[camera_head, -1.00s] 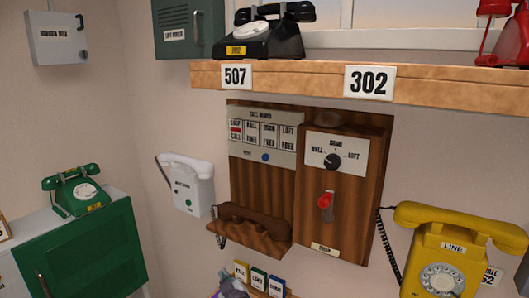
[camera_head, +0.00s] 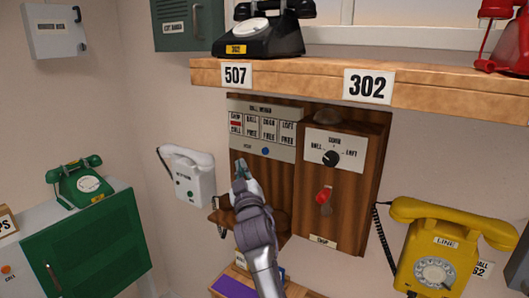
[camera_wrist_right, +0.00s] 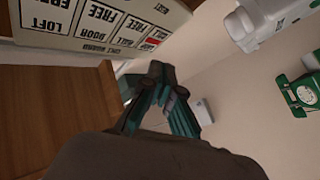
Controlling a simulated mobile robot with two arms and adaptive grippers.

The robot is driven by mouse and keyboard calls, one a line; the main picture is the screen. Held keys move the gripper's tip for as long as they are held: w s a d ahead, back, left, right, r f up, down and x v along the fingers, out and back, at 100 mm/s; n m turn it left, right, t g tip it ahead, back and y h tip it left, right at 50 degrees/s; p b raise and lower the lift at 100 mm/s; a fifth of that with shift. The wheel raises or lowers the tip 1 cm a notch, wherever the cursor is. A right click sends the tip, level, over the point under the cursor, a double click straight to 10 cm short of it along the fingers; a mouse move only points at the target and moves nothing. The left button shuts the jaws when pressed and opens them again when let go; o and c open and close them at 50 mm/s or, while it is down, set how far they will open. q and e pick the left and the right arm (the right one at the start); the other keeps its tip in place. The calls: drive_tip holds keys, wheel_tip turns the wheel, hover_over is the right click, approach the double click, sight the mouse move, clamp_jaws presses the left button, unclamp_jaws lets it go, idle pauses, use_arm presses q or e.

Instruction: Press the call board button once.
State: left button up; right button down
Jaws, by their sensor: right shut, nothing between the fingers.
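The call board (camera_head: 262,128) is a pale panel with several labelled windows, set in the upper left of a dark wooden wall unit. One window shows a red flag (camera_head: 236,124). A round blue button (camera_head: 265,151) sits on the panel's lower edge. My right gripper (camera_head: 240,166) is shut and empty, just below and left of the blue button in the head view, with a gap seen between them. In the right wrist view the shut fingertips (camera_wrist_right: 159,70) are beside the panel (camera_wrist_right: 88,40), which appears upside down; the blue button is not visible there. My left gripper is not in view.
A brown handset, partly hidden by my right arm, lies on a small ledge below the board. A white wall phone (camera_head: 187,176) hangs to the left. A knob panel (camera_head: 335,155) and red switch (camera_head: 323,196) are to the right. A wooden shelf (camera_head: 300,78) juts out above.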

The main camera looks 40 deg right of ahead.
drive_tip(key=shift+d, duration=0.1)
drive_tip(key=w+d, duration=0.3)
drive_tip(key=d, duration=0.5)
drive_tip(key=shift+w, duration=0.15)
idle(1.4)
drive_tip(key=shift+w+d, duration=0.2)
drive_tip(key=shift+d, duration=0.2)
drive_tip(key=shift+w+d, duration=0.1)
drive_tip(key=shift+d, duration=0.25)
idle(0.6)
drive_tip(key=shift+a, duration=0.15)
drive_tip(key=shift+s+a, duration=0.3)
drive_tip(key=shift+a, duration=0.35)
drive_tip(key=shift+s+a, duration=0.3)
drive_tip(key=shift+a, duration=0.45)
drive_tip(key=shift+s+a, duration=0.35)
drive_tip(key=shift+a, duration=0.45)
drive_tip(key=shift+s+a, duration=0.3)
drive_tip(key=shift+a, duration=0.45)
